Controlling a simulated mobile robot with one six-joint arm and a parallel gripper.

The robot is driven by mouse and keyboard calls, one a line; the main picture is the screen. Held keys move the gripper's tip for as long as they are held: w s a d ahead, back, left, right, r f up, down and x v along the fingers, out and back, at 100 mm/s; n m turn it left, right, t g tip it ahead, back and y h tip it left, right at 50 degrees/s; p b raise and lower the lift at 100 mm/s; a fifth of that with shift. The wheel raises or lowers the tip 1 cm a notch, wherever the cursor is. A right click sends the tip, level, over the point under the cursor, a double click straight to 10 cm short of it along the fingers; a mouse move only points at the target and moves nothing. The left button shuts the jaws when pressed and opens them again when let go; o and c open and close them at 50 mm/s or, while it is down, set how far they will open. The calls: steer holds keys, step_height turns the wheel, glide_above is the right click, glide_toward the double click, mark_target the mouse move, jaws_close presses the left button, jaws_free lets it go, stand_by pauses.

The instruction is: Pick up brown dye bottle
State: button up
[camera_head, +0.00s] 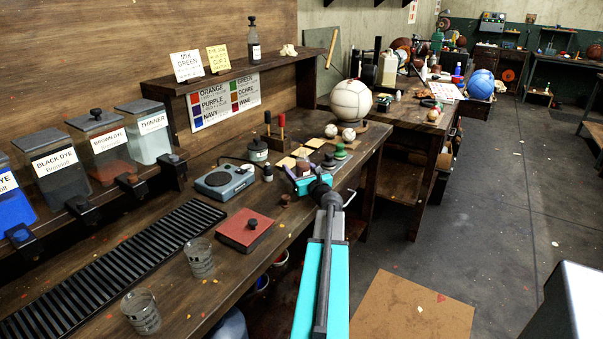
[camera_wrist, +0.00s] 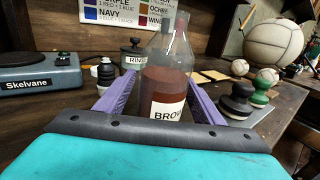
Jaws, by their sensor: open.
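The brown dye bottle (camera_wrist: 170,82) is clear, partly filled with reddish-brown liquid, and has a white label reading "BROW". It stands upright in the middle of the wrist view. My gripper (camera_wrist: 163,90) is open, with one purple finger on each side of the bottle. Whether either finger touches the glass I cannot tell. In the head view my gripper (camera_head: 308,182) is over the bench's front edge, and I cannot make out the bottle clearly there.
A Skelvane scale (camera_head: 224,181) and a small dark-topped bottle (camera_wrist: 107,72) are to the left. A rinse jar (camera_wrist: 132,55) stands behind. Dark and green stampers (camera_wrist: 238,100) stand close on the right. A red box (camera_head: 245,230) and glass beakers (camera_head: 199,258) are nearer on the bench.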

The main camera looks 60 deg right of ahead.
mark_target(299, 159)
steer(key=shift+c, duration=0.2)
steer(key=c, duration=1.2)
steer(key=shift+r, duration=0.15)
steer(key=shift+r, duration=1.4)
steer(key=shift+s+r, duration=0.2)
steer(key=shift+r, duration=0.15)
steer(key=s+a+r+b, duration=0.1)
steer(key=s+a, duration=0.1)
steer(key=s, duration=1.3)
steer(key=shift+s+a+r, duration=0.15)
steer(key=shift+s+a, duration=0.05)
steer(key=shift+a, duration=0.15)
